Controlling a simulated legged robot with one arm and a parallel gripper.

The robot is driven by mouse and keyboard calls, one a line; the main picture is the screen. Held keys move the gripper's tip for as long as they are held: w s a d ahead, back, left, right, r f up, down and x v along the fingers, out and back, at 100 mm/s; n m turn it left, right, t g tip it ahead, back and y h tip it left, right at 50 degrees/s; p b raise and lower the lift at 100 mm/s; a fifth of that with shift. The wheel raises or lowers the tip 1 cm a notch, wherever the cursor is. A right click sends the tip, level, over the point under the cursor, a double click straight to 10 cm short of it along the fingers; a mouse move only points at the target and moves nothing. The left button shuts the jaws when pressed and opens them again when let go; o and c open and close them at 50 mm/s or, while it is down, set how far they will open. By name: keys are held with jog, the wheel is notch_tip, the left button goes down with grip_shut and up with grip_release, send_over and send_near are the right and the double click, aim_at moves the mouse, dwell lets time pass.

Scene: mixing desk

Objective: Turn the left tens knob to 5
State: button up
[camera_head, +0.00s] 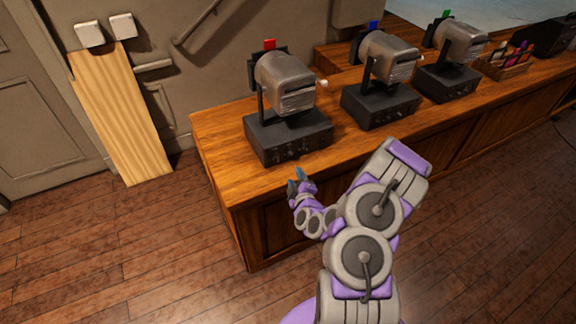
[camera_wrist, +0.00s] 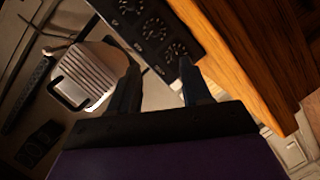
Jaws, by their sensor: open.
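The left machine, marked by a red block, has a dark base (camera_head: 288,137) on the wooden desk. Small knobs show on its front face, too small to read in the head view. In the wrist view a dark panel carries dial knobs in a row: an upper one (camera_wrist: 130,6), a middle one (camera_wrist: 154,28) and a lower one (camera_wrist: 177,50). Their numbers are not readable, and I cannot tell which is the left tens knob. My gripper (camera_head: 299,181) is open and empty, just in front of the left machine and apart from it. Its fingers (camera_wrist: 160,82) point toward the panel in the wrist view.
The desk (camera_head: 225,150) runs to the right with a blue-marked machine (camera_head: 380,100) and a green-marked machine (camera_head: 447,80). A wooden tray (camera_head: 505,68) of coloured items stands beyond. A pale board (camera_head: 122,115) leans at the left wall. Floor in front of the desk is clear.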

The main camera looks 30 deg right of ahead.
aim_at(292, 156)
jog(key=b+x, duration=0.3)
jog(key=x, duration=0.5)
jog(key=shift+w+d+f+b, duration=0.15)
jog(key=shift+w+d+b, duration=0.05)
jog(key=shift+b, duration=0.2)
jog(key=w+d, duration=0.1)
jog(key=w+d+f+b, duration=0.1)
jog(key=w+d, duration=0.1)
jog(key=shift+w+d, duration=0.1)
jog(key=shift+d, duration=0.15)
jog(key=shift+w+a+r, duration=0.1)
jog(key=shift+a+r, duration=0.05)
jog(key=shift+a, duration=0.9)
jog(key=shift+c, duration=0.6)
jog(key=shift+d, duration=0.8)
jog(key=c, duration=0.6)
jog(key=shift+c, duration=0.6)
jog(key=shift+a, duration=0.35)
grip_shut()
